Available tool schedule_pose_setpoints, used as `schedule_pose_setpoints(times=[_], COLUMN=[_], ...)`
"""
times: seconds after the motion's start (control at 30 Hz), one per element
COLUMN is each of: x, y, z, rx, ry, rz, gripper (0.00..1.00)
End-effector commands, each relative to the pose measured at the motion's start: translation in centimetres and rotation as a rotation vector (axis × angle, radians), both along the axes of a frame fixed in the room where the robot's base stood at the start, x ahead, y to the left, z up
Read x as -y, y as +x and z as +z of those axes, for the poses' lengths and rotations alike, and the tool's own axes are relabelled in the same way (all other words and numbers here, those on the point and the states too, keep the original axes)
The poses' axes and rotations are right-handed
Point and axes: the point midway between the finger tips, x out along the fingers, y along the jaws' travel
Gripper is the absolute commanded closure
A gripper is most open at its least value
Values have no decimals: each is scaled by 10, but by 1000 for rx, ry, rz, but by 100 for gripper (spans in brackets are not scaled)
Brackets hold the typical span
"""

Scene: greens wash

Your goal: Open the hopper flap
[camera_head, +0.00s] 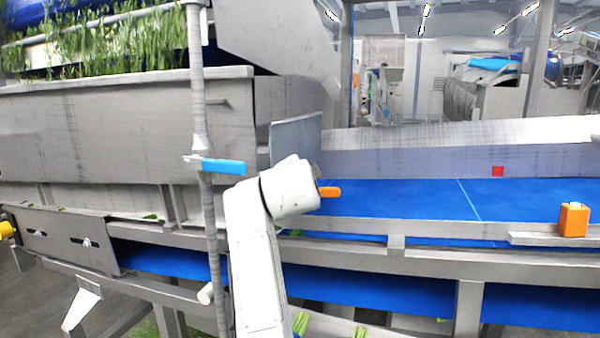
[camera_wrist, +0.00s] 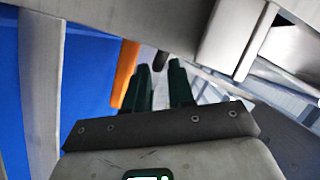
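The grey metal hopper (camera_head: 120,135) fills the left of the head view, heaped with greens. At its right end a grey upright plate (camera_head: 297,136), seemingly the hopper flap, stands partly behind my white wrist. An orange bar (camera_head: 330,191) sticks out just right of my wrist; what it joins is hidden. The wrist view shows an orange bar (camera_wrist: 124,73) close beside the left finger, not between the fingers. My gripper (camera_wrist: 160,66) has its dark green fingers apart, with a dark piece visible near the gap. My wrist hides the fingers in the head view.
A blue conveyor belt (camera_head: 400,200) runs right from the hopper behind a metal rail. An upright pole (camera_head: 199,110) with a blue lever (camera_head: 222,166) stands left of my arm. An orange box (camera_head: 573,220) sits on the rail at right.

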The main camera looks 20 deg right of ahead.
Motion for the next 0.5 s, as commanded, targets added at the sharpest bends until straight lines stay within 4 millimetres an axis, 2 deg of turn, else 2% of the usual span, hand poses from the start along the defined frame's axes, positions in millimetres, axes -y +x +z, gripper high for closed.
schedule_pose_setpoints(times=[0.2, 0.5], x=[6, 7], y=[19, 24], z=[-3, -6], rx=[-1, 0], ry=[-1, 0], rz=[0, 1], gripper=[77, 77])
